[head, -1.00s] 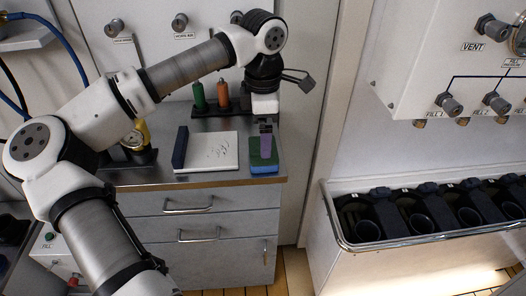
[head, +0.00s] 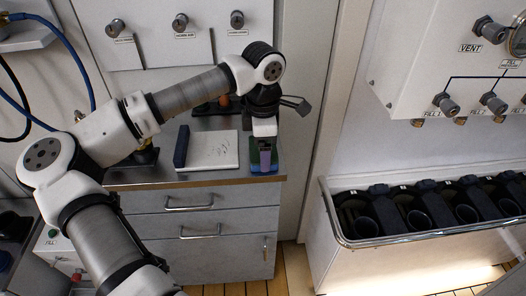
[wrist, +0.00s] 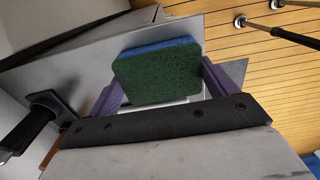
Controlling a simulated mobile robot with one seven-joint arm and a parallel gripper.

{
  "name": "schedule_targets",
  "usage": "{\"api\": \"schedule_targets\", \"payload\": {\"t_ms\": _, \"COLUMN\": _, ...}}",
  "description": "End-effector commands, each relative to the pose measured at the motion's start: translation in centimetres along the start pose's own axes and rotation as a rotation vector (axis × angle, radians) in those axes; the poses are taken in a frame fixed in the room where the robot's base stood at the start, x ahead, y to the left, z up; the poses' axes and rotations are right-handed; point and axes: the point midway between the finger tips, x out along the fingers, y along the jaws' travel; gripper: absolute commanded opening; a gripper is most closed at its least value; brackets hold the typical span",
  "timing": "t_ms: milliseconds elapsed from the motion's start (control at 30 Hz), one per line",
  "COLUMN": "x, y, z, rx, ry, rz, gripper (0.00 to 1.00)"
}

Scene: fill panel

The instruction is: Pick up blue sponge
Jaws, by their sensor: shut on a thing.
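The blue sponge (head: 264,171), with a green scouring face, is at the right end of the steel counter (head: 215,180). In the wrist view the sponge (wrist: 157,72) lies between the two purple finger pads, green face towards the camera and blue along its far edge. My gripper (head: 265,160) points down over the counter and is shut on the sponge; its jaws also frame the sponge in the wrist view (wrist: 160,80). The fingers hide part of the sponge in the head view. I cannot tell whether its underside touches the counter.
A white board with a dark blue edge (head: 212,150) lies left of the sponge. Drawers (head: 200,225) are below the counter. A metal-rimmed bin of black cups (head: 420,240) stands at the right, under a white valve panel (head: 440,60). A wall stands just right of the counter.

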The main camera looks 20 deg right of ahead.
Motion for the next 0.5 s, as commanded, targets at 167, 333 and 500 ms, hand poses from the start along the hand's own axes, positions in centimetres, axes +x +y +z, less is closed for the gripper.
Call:
{"api": "schedule_targets", "payload": {"t_ms": 167, "x": 0.0, "y": 0.0, "z": 0.0, "rx": 0.000, "ry": 0.000, "rz": 0.000, "gripper": 0.64}}
{"api": "schedule_targets", "payload": {"t_ms": 333, "x": -0.5, "y": 0.0, "z": 0.0, "rx": 0.000, "ry": 0.001, "rz": 0.000, "gripper": 0.64}}
{"api": "schedule_targets", "payload": {"t_ms": 500, "x": -2.3, "y": 0.1, "z": 0.0, "rx": -0.001, "ry": 0.000, "rz": 0.003, "gripper": 0.64}}
